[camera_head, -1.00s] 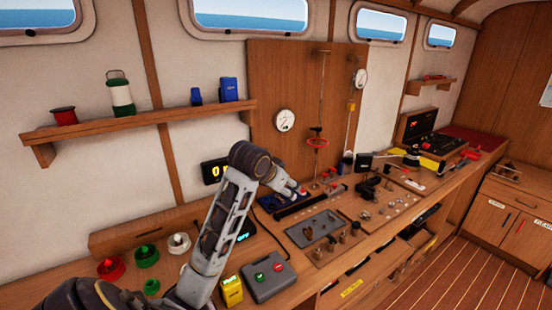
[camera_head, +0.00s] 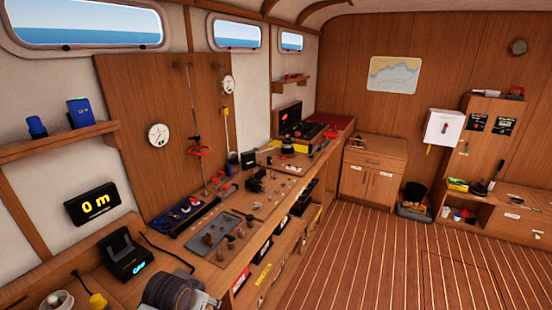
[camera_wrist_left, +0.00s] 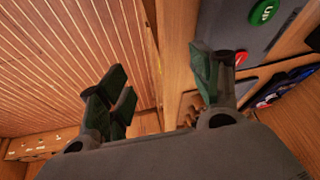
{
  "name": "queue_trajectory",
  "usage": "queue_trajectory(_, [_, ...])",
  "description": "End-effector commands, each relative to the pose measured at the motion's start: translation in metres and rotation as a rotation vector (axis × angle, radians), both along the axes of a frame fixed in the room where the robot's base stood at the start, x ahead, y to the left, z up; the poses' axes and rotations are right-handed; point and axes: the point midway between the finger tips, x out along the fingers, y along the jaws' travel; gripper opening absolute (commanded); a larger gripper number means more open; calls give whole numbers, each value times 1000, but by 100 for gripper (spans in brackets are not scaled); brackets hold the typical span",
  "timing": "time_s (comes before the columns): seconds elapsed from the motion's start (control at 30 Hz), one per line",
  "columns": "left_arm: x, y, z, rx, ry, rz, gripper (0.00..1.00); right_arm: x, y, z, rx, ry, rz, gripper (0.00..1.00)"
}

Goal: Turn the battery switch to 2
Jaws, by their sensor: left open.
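Two small dark panels are on the upright face of the wooden cabinet at the far right in the head view. The left panel (camera_head: 477,122) has a red mark, and the right panel (camera_head: 505,126) has a pale display. Either may be the battery switch, but they are too small to read. My left gripper (camera_wrist_left: 160,88) is open and empty in the wrist view, its dark green fingers spread apart above the workbench edge and floor. My right gripper is not in view.
The workbench (camera_head: 262,207) along the left wall carries many tools and small parts. In the wrist view, a grey box (camera_wrist_left: 279,38) with green and red buttons is close to my left fingers. A black bin (camera_head: 415,197) stands by the back wall. The striped floor (camera_head: 375,255) is largely clear.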

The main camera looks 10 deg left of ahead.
Motion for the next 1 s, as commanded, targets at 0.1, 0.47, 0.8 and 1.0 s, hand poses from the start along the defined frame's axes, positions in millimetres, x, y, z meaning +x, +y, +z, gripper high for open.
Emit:
queue_trajectory(0.1, [-22, -13, -30, -8, 42, -6, 64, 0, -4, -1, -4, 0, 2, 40])
queue_trajectory(0.47, [-70, -40, -109, -26, 132, -18, 64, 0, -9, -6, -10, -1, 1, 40])
queue_trajectory(0.8, [-91, -51, -199, -27, 180, -28, 64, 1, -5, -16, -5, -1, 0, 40])
queue_trajectory(1.0, [-98, -51, -261, -24, 199, -31, 64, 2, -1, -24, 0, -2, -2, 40])
